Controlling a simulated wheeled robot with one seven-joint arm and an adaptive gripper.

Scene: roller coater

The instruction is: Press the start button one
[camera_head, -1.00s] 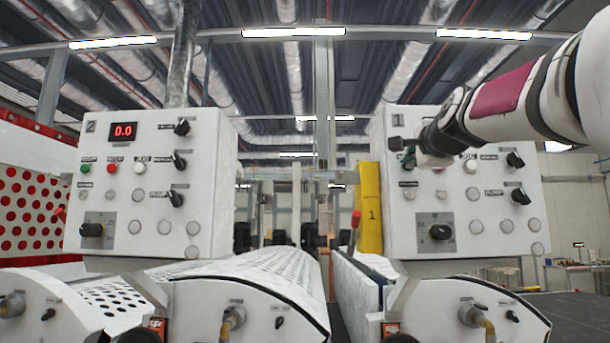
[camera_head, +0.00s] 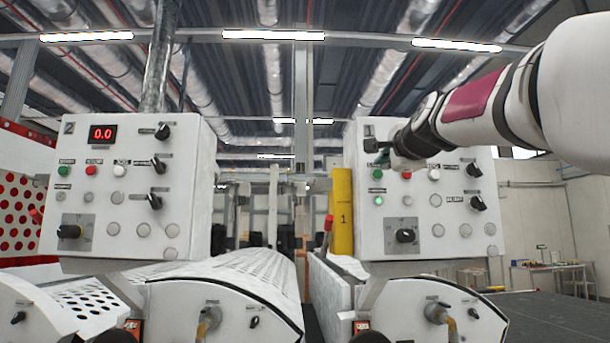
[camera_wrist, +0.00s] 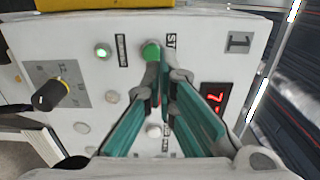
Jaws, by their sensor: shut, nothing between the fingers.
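Control panel 1 (camera_head: 340,225) is a white box at the right in the head view. Its green start button (camera_wrist: 151,50) shows in the wrist view beside a label partly reading "START"; it also shows in the head view (camera_head: 378,173). A small lamp beside it glows green (camera_head: 378,201), also seen in the wrist view (camera_wrist: 102,50). My gripper (camera_wrist: 163,75) is shut and empty, its teal-padded fingertips right at the start button's edge in the picture. Whether they touch it I cannot tell. In the head view my gripper (camera_head: 372,147) is in front of the panel's upper left.
A red digital display (camera_wrist: 214,97) is beside my fingers. A black and yellow knob (camera_wrist: 48,95) is on the same panel. Panel 2 (camera_head: 200,220) stands at the left with its display at 0.0. A yellow post (camera_head: 342,215) is between the panels. White roller housings lie below.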

